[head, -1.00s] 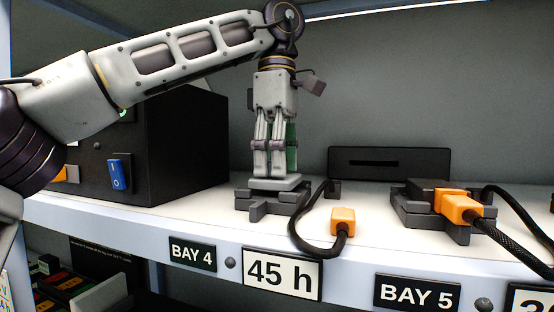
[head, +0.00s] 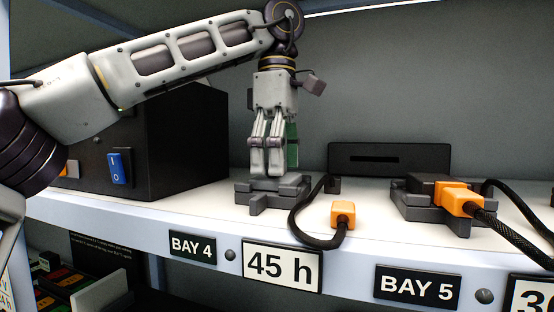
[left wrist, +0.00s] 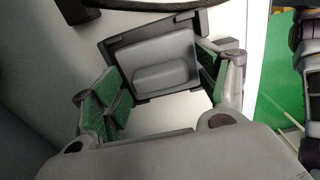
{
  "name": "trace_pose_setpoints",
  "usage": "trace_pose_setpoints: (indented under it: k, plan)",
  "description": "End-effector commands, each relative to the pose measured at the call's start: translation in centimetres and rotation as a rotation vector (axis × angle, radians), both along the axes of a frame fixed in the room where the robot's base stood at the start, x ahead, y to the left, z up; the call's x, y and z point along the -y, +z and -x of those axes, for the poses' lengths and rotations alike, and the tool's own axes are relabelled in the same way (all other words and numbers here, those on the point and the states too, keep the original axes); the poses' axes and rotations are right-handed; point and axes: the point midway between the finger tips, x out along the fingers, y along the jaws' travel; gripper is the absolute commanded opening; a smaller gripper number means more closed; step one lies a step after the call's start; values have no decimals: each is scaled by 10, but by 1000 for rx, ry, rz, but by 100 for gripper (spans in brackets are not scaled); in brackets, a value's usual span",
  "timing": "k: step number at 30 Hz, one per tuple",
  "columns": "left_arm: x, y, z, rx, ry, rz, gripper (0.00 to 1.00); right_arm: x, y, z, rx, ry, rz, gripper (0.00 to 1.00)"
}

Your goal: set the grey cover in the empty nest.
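The grey cover (left wrist: 160,72), a plate with a raised rounded grip, lies within the dark corner pieces of the Bay 4 nest (left wrist: 111,24) in the left wrist view. It looks flat there; whether it is fully down is hard to tell. In the head view the nest (head: 262,203) stands on the shelf directly under my left gripper (head: 267,172). That gripper points straight down. Its green-padded fingers stand apart on both sides of the cover's grip in the left wrist view (left wrist: 163,80), with gaps visible. My right gripper is not in view.
A loose orange plug (head: 343,214) on a black cable lies just right of the nest. Bay 5 (head: 409,207) holds another unit with an orange plug (head: 455,198). A black box with a blue switch (head: 121,167) stands left. A low slotted black block (head: 389,160) stands behind.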

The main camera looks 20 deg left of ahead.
Motion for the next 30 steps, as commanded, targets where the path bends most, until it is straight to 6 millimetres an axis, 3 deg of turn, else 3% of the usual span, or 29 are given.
trace_pose_setpoints:
  k: [19,30]
  plan:
    - [0,2,0,0,0,-1,78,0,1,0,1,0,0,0]
    - [0,16,0,0,1,-2,78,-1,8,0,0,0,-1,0]
